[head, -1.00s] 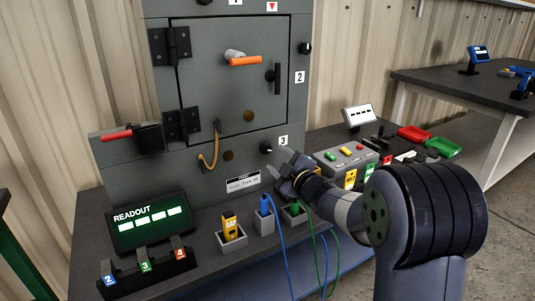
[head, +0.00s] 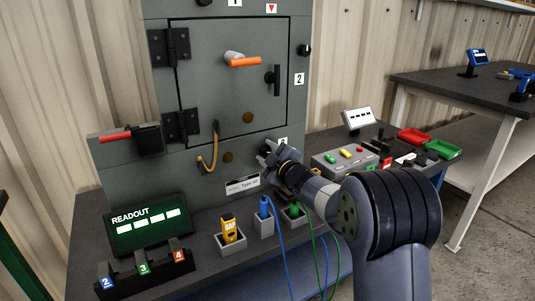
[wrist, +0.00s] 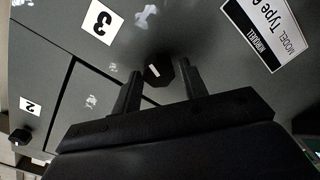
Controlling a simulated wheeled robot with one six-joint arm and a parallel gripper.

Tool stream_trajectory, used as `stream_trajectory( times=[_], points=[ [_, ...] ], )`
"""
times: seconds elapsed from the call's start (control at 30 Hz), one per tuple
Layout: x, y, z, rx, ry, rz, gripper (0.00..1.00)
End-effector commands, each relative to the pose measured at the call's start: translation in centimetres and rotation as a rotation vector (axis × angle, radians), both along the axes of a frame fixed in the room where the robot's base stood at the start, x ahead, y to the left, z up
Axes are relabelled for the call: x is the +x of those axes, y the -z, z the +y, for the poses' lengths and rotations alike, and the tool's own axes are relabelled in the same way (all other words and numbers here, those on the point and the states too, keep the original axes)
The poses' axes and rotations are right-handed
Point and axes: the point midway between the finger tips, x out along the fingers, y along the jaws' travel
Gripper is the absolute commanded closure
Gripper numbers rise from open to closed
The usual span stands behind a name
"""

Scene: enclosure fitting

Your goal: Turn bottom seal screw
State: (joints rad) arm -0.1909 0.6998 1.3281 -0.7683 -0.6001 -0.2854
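The bottom seal screw is a black knob (wrist: 158,70) with a white mark, beside the label 3 (wrist: 97,22) on the grey enclosure (head: 220,80). In the wrist view it sits between the tips of my gripper (wrist: 160,88), whose two fingers stand apart on either side of it. A gap shows between each finger and the knob. In the head view my gripper (head: 266,153) is at the enclosure's lower right and hides the knob and part of the label 3.
A second knob (head: 304,49) is higher on the right edge. Below are a yellow device (head: 229,229), blue and green cabled plugs and a readout (head: 148,220). A button box (head: 345,160) stands to the right.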

Motion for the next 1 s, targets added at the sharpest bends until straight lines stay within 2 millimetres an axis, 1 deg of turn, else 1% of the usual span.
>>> stream_trajectory(
  times=[0.03, 0.07, 0.4, 0.73, 1.0],
  points=[
    [-0.01, -0.01, -0.01, 0.0, 0.0, 0.0, 0.63],
    [-0.01, -0.01, -0.01, 0.0, 0.0, 0.0, 0.66],
    [-0.01, 0.01, -0.02, 0.0, 0.0, 0.0, 0.93],
    [-0.01, -0.17, -0.03, 0.04, 0.0, 0.03, 0.93],
    [0.03, -0.43, -0.08, 0.186, 0.0, 0.129, 0.93]
  ],
)
